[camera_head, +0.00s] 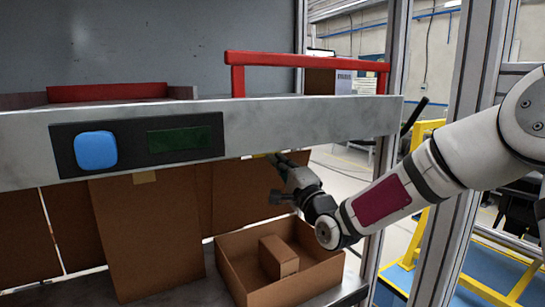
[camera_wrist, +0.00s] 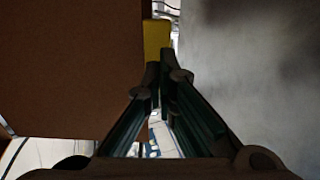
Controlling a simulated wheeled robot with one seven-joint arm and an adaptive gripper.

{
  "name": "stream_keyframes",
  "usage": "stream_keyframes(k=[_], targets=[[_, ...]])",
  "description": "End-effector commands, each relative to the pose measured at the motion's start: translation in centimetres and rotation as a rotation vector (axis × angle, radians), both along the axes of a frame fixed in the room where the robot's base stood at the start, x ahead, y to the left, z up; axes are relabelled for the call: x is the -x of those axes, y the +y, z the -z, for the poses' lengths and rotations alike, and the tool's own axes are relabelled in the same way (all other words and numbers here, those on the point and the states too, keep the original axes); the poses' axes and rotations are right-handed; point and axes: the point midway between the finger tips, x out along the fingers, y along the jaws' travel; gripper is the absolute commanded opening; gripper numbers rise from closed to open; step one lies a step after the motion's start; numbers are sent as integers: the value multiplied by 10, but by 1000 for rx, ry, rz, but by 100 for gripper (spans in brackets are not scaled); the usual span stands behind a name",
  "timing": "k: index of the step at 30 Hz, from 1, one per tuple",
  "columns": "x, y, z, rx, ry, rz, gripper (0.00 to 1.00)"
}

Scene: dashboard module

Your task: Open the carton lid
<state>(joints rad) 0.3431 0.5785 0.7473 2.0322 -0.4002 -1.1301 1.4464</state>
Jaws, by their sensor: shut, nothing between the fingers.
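A brown carton (camera_head: 236,275) stands open at the top under the metal shelf, with a smaller brown box (camera_head: 280,257) inside it. A brown upright panel (camera_head: 238,196), seemingly its lid, rises behind it. My gripper (camera_head: 275,160) is shut and empty, high in front of this panel, just under the shelf edge. In the wrist view, the closed fingertips (camera_wrist: 160,75) point at a yellow tab (camera_wrist: 156,38) beside the brown panel (camera_wrist: 70,70). I cannot tell whether they touch it. In the head view, the tab is mostly hidden by the fingers and shelf.
The metal shelf (camera_head: 300,118) runs just above my gripper, with a red rail (camera_head: 300,60) on top. Its front carries a blue button (camera_head: 96,150) and a dark green display (camera_head: 179,139). Another tall brown panel (camera_head: 147,240) stands left of the carton. A metal post (camera_head: 395,150) stands right.

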Motion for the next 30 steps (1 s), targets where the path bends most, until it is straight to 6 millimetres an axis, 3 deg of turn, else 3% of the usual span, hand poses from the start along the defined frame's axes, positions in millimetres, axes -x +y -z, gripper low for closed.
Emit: stream_keyframes(k=[7, 21, 30], targets=[[-19, 13, -7, 1, -1, 0, 0], [-24, 16, -9, 2, -1, 1, 0], [-72, 46, -22, -1, -3, -1, 0]])
